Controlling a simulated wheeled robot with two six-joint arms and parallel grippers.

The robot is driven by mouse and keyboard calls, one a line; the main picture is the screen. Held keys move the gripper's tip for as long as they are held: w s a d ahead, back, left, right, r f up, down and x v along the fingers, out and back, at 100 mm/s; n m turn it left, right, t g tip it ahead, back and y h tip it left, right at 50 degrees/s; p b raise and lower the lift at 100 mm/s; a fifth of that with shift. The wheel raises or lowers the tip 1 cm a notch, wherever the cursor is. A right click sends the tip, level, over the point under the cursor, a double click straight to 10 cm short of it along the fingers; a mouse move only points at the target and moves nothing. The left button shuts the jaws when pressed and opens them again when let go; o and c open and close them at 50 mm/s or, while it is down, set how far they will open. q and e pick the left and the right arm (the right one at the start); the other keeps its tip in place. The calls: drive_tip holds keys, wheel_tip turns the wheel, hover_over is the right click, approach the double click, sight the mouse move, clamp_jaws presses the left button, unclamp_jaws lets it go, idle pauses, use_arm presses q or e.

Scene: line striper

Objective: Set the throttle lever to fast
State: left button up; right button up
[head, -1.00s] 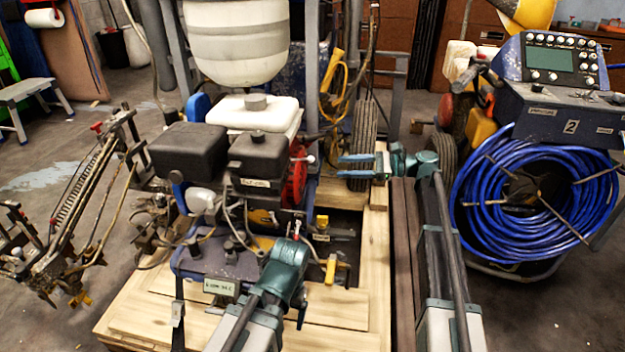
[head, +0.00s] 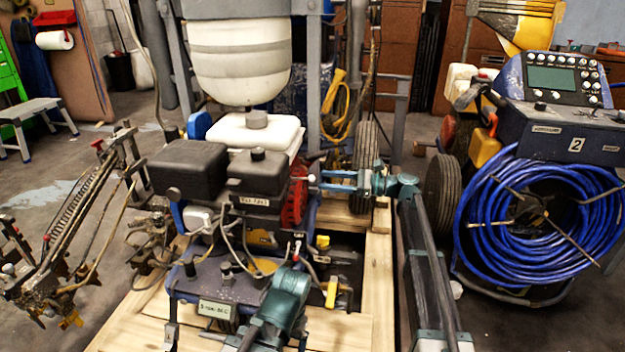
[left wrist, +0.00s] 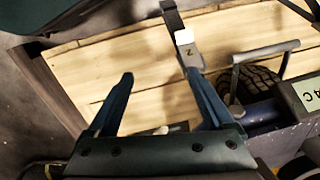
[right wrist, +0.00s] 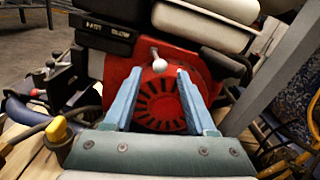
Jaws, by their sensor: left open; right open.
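In the right wrist view, a short lever with a pale round knob (right wrist: 160,66) stands out in front of the red engine shroud (right wrist: 165,105). A black plate marked FAST and SLOW (right wrist: 108,35) is above and left of it, FAST on the left. My right gripper (right wrist: 159,72) is open, its blue fingertips on either side of the knob; I cannot tell whether they touch it. In the head view, my right gripper (head: 323,180) points left at the engine's red side (head: 297,192). My left gripper (left wrist: 159,76) is open and empty above wooden boards.
Black engine boxes (head: 188,165) and a white tank (head: 255,133) stand left of my right gripper. A yellow-tipped lever (head: 331,292) is near my left arm. A blue hose reel (head: 480,220) stands at the right.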

sight(313, 178)
drive_tip(key=shift+w+a, duration=0.25)
drive_tip(key=shift+a, duration=1.05)
drive_tip(key=shift+w+a, duration=0.25)
drive_tip(key=shift+a, duration=1)
clamp_jaws()
